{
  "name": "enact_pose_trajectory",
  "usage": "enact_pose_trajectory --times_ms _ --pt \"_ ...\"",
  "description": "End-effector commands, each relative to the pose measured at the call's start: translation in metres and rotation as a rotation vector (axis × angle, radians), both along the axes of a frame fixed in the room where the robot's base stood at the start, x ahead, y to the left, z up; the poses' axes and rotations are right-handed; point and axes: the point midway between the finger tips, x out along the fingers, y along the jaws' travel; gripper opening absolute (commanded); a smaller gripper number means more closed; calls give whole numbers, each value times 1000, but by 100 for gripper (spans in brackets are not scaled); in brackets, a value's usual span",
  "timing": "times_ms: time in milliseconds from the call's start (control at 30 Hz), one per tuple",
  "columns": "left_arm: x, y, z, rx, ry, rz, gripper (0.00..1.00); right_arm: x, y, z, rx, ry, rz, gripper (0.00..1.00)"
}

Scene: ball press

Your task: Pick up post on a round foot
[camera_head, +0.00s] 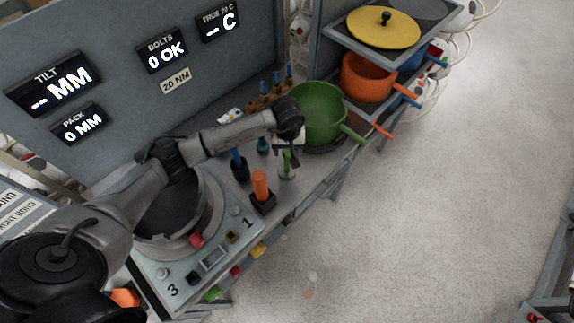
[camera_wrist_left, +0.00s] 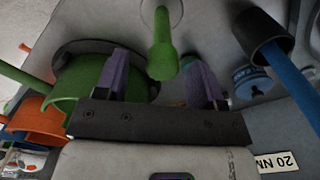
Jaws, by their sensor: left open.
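The post on a round foot is a green post (camera_head: 287,163) on a pale round foot, standing on the bench between the green pot and the orange-handled block. In the left wrist view the green post (camera_wrist_left: 162,48) points its top end toward the gap between my fingers; the foot is partly cut off at the top edge. My left gripper (camera_head: 290,148) is over the post. In the left wrist view my left gripper (camera_wrist_left: 160,78) is open, one finger on each side of the post's top, with nothing held. My right gripper is not in view.
A green pot (camera_head: 318,112) stands close beside the gripper, its handle reaching right. A dark cup with a blue handle (camera_head: 239,164) and an orange handle in a black block (camera_head: 261,188) stand nearby. A round machine (camera_head: 180,212) is at left.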

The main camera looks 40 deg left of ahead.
Motion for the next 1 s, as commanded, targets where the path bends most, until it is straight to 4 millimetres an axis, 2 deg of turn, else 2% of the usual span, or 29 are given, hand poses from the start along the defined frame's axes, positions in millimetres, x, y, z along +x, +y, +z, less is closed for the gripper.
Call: enact_pose_trajectory --times_ms 100,233,600,1000 --pt "-4 0 -15 -3 4 1 63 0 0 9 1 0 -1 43" --pt "-3 1 -29 -1 3 1 63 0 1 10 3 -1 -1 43" --pt "-2 1 -36 0 0 -1 62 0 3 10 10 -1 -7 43" --pt "-2 1 -36 0 0 0 24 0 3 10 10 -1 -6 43"
